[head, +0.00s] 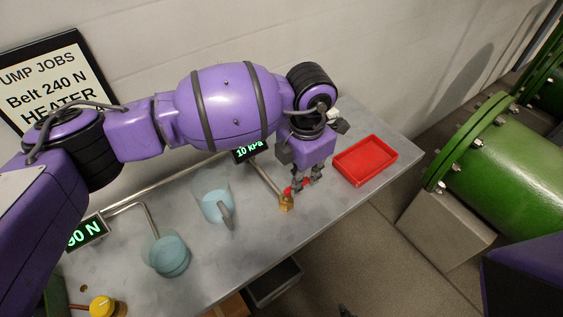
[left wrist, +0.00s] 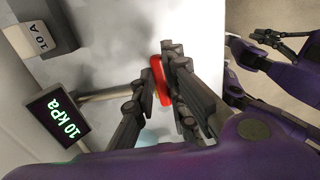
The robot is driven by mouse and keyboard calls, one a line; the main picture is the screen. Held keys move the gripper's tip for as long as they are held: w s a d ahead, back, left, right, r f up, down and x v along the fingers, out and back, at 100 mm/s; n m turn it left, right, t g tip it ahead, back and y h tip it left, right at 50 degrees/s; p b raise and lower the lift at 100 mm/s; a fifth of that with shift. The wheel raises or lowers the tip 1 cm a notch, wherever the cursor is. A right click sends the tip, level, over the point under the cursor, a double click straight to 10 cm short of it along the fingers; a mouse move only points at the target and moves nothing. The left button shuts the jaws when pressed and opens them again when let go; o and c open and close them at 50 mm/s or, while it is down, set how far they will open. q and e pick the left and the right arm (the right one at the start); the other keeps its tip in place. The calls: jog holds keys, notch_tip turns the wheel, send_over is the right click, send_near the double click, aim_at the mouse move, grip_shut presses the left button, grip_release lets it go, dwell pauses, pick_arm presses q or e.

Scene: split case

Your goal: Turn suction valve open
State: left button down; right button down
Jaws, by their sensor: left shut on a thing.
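The suction valve is a small brass body (head: 286,204) at the end of a metal pipe on the bench, with a red handle (head: 289,190). My left gripper (head: 304,184) reaches down to it from above. In the left wrist view the red handle (left wrist: 160,82) stands between the dark fingers of my left gripper (left wrist: 158,98), which are shut on it. The fingers hide part of the handle, and the brass body is hidden there. A display (head: 249,149) reading 10 kPa stands behind the valve. My right gripper (left wrist: 280,40) shows small at the upper right of the left wrist view; its jaw state is unclear.
A red tray (head: 365,160) lies right of the valve. Two clear vessels with bluish contents, one (head: 217,206) nearer the valve and one (head: 168,256) farther left, stand on the bench. A yellow knob (head: 102,306) is at lower left. A green flanged tank (head: 500,150) stands at right.

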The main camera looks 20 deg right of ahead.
pick_arm(q)
jog(key=c, duration=1.8)
grip_release()
jog(key=shift+w, duration=0.1)
jog(key=shift+o, duration=0.2)
pick_arm(e)
jog(key=shift+s, duration=0.1)
pick_arm(q)
notch_tip(320, 180, up, 12)
pick_arm(e)
jog(key=shift+s+d+f, duration=0.1)
jog(key=shift+s, duration=0.3)
pick_arm(q)
jog(key=shift+r, duration=0.1)
